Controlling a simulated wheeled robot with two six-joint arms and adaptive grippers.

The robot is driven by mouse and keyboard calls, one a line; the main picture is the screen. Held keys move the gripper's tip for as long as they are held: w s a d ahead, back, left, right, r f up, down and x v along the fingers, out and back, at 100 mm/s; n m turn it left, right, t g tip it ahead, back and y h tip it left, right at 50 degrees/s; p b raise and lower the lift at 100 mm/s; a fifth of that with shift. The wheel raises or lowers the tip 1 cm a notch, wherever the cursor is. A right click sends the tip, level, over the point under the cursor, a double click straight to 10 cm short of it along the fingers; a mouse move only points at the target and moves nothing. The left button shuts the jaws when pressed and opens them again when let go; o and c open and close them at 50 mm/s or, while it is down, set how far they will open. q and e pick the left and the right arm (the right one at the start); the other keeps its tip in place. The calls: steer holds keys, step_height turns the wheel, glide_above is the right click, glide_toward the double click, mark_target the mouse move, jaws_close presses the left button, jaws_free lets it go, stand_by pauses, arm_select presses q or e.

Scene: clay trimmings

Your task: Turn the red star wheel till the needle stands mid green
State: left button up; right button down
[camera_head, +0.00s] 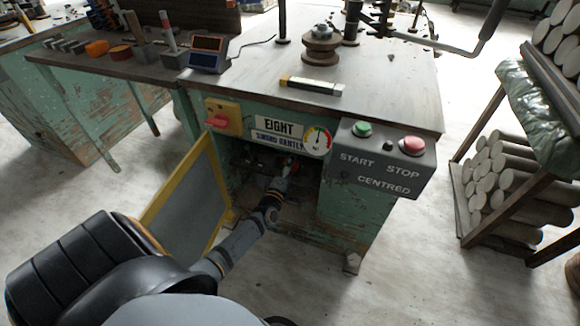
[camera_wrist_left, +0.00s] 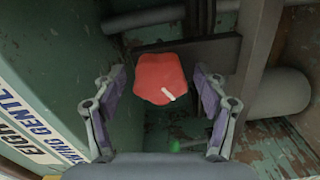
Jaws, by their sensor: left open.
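The red star wheel (camera_wrist_left: 162,78) sits inside the open cabinet, with a white mark on its lower right face. In the head view only a small bit of the red wheel (camera_head: 291,162) shows past my gripper. My left gripper (camera_head: 283,174) reaches into the cabinet opening. In the wrist view my left gripper (camera_wrist_left: 159,88) is open, one finger on each side of the wheel, with gaps visible. The round gauge (camera_head: 317,141) is on the cabinet front above the opening; its coloured scale shows, but the needle is too small to read surely. My right gripper is out of view.
A yellow-framed door (camera_head: 183,190) stands open left of the opening. A grey control box (camera_head: 380,160) with green and red buttons juts out at right. A yellow switch box (camera_head: 223,116) is upper left. Pipes (camera_wrist_left: 283,92) run behind the wheel.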

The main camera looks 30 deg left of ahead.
arm_select(q)
steer(key=v, duration=1.2)
